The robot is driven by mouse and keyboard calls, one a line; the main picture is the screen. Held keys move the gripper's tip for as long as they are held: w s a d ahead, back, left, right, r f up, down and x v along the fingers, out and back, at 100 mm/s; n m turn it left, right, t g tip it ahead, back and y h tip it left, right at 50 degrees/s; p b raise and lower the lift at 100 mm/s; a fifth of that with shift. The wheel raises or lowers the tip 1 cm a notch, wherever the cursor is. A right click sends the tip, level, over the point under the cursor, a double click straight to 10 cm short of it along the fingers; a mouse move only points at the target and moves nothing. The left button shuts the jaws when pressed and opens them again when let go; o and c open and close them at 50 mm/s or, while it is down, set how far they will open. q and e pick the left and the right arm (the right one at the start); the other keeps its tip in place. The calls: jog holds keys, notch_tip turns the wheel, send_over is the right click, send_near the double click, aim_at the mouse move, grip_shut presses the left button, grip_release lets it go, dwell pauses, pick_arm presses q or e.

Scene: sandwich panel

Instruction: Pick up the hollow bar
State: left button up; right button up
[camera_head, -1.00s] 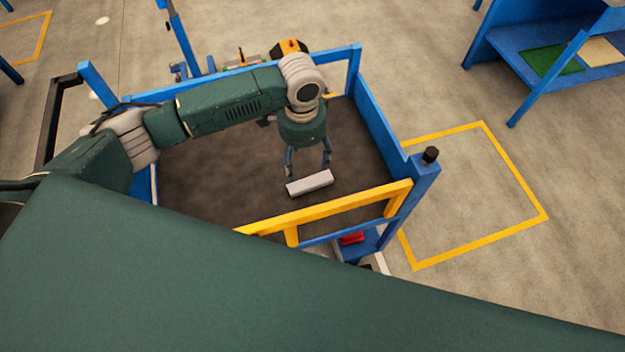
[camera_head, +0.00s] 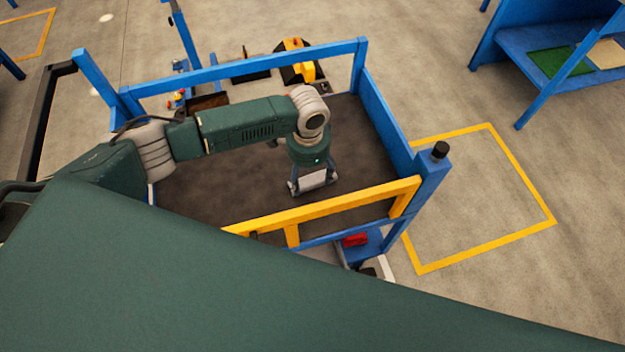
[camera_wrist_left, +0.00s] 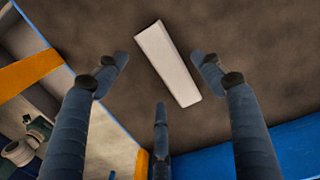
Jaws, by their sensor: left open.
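The hollow bar (camera_head: 316,180) is a short, light grey-white bar lying on the dark floor of the blue-framed bin. In the left wrist view the bar (camera_wrist_left: 168,64) lies slanted, just beyond the fingertips and between them as seen there. My left gripper (camera_head: 313,188) points down over the bar, with its fingers on either side of it in the head view. It is open in the left wrist view (camera_wrist_left: 162,75), and no finger clearly touches the bar. The bar's ends are partly hidden by the fingers in the head view. My right gripper is not in view.
The bin has blue rails (camera_head: 240,72) and a yellow front rail (camera_head: 330,209). A post with a black cap (camera_head: 440,150) stands at its right corner. A red object (camera_head: 355,239) sits below the front rail. The dark bin floor (camera_head: 230,185) around the bar is clear.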

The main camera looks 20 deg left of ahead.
aim_at(310, 183)
pick_arm(q)
jog(key=f, duration=0.3)
jog(key=shift+w+f, duration=0.25)
jog(key=c, duration=1.3)
jog(key=shift+r, duration=0.1)
jog(key=shift+c, duration=0.9)
jog(key=shift+r, duration=0.1)
